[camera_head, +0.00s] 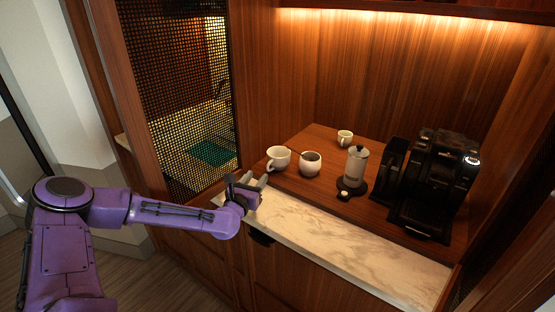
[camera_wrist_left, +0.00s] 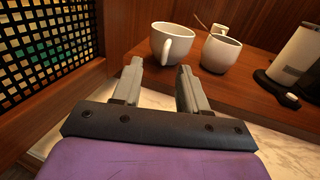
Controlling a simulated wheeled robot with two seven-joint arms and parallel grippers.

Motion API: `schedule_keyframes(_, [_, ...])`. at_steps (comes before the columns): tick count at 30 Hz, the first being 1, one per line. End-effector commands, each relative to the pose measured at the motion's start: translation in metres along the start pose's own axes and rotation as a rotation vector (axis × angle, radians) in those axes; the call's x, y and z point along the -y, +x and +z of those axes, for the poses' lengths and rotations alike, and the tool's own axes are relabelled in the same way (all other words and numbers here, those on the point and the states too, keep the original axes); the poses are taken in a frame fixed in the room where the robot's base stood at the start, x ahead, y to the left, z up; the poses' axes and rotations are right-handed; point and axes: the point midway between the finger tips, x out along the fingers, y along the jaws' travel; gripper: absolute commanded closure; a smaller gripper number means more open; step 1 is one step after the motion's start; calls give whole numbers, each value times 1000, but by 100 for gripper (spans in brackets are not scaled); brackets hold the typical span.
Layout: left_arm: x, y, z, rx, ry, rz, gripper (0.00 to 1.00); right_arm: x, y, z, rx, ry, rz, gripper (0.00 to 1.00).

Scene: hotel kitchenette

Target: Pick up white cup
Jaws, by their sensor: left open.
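A white cup with a handle (camera_head: 278,158) stands upright near the left front corner of the wooden shelf board. In the left wrist view this cup (camera_wrist_left: 171,45) is just beyond my fingertips, its handle turned toward me. A second white cup (camera_head: 310,163) stands to its right and holds something dark; it also shows in the left wrist view (camera_wrist_left: 221,53). A smaller white cup (camera_head: 345,137) is farther back. My left gripper (camera_head: 256,181) is open and empty, in front of the handled cup and apart from it (camera_wrist_left: 158,70). My right gripper is not in view.
A grey-white canister on a dark base (camera_head: 355,167) and a black coffee machine (camera_head: 432,180) stand to the right. A lattice panel (camera_head: 180,90) is at the left. The marble counter (camera_head: 350,255) in front is mostly clear.

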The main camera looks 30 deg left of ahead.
Motion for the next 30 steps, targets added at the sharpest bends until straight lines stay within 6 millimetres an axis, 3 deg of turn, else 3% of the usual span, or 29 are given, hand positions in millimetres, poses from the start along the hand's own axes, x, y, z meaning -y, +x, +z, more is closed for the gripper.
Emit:
schedule_keyframes(12, [5,60,-3,0,5,-4,57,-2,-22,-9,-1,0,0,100])
schedule_keyframes(20, [4,66,-5,0,1,-2,57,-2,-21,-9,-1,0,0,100])
schedule_keyframes(21, [4,66,-5,0,1,-2,60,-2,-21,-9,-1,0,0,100])
schedule_keyframes(25, [4,66,-5,0,1,-2,100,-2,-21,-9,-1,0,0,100])
schedule_keyframes(30, [4,66,-5,0,1,-2,100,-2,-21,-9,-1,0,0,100])
